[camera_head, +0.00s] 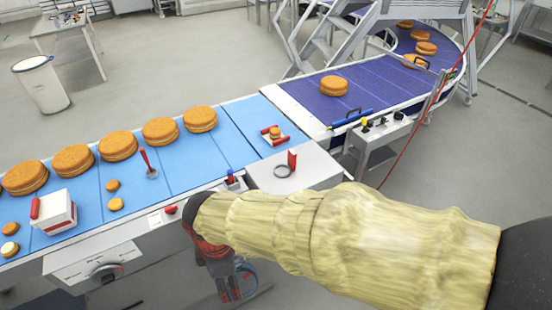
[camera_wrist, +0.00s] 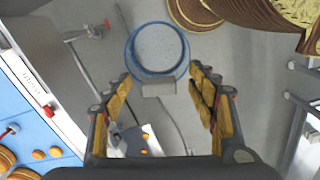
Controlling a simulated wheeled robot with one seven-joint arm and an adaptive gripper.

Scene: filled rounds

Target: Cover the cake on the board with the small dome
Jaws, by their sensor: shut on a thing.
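A small cake (camera_head: 275,132) sits on a small white board (camera_head: 285,141) with red ends, on the blue belt near the conveyor junction. My gripper (camera_head: 222,268) hangs low in front of the conveyor, below and left of the board. In the wrist view, my gripper's fingers (camera_wrist: 160,76) stand wide apart on both sides of a round, clear-looking, blue-rimmed thing (camera_wrist: 158,46), apparently the small dome, and it is held between their tips. A grey block (camera_wrist: 158,88) shows at its near edge. My arm hides part of the head view.
Large round cakes (camera_head: 118,145) line the blue belt's far side. A red-handled tool (camera_head: 148,163), a white box (camera_head: 58,214) and small cakes are nearer. A grey ring (camera_head: 284,171) and red block (camera_head: 292,159) sit on the corner plate. A purple belt (camera_head: 370,93) runs behind.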

